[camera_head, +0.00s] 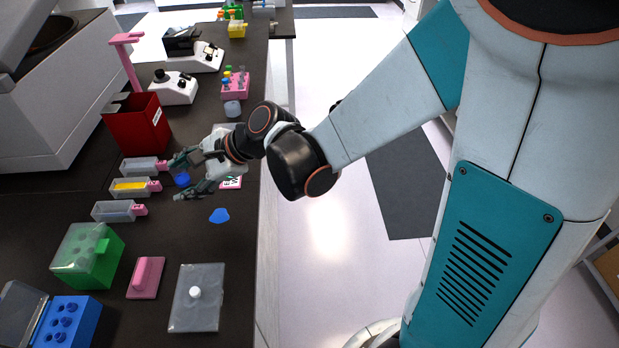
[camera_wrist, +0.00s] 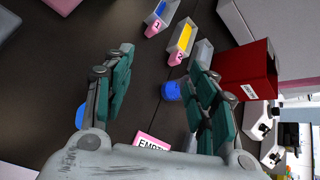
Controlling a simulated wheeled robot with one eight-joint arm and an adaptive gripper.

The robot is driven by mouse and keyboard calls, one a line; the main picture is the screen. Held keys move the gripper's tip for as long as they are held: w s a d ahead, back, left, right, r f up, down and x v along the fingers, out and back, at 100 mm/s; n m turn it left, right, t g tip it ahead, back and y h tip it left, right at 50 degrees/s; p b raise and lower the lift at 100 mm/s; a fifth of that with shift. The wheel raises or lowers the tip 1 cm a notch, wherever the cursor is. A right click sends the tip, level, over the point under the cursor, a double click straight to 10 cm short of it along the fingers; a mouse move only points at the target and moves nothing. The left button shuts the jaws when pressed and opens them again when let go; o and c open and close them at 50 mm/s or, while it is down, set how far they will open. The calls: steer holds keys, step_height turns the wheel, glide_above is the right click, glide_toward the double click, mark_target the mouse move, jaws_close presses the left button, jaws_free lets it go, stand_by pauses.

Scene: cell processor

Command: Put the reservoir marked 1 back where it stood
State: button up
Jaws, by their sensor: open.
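Three clear reservoirs with pink end tabs lie side by side on the dark bench in the head view: a far one (camera_head: 138,165), a middle one with yellow contents (camera_head: 128,187) and a near one (camera_head: 112,211). In the wrist view the near one (camera_wrist: 160,16) and the yellow one (camera_wrist: 182,40) show their tabs; the far one (camera_wrist: 203,50) is partly behind a finger. The tab marks are too small to read surely. My gripper (camera_head: 178,178) is open and empty, just right of the reservoirs' tabs; it also shows in the wrist view (camera_wrist: 160,62).
A blue cap-like piece (camera_head: 182,180) and a card reading EMPTY (camera_wrist: 154,140) lie near my gripper. A flat blue patch (camera_head: 219,215) lies nearer. A red box (camera_head: 138,125) stands behind; a green box (camera_head: 88,254) stands in front. Bare bench lies right of the near reservoir.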

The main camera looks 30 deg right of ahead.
steer(key=s+d+r+n+h, duration=0.2)
steer(key=s+d+n+h, duration=0.2)
steer(key=s+d+n, duration=0.4)
steer(key=s+d+r+n+t+h, duration=0.1)
steer(key=s+d+r+n+h, duration=0.2)
steer(key=s+d+n, duration=0.6)
steer(key=d+h, duration=0.2)
steer(key=d, duration=0.1)
steer(key=shift+d+r, duration=0.25)
steer(key=shift+d, duration=0.05)
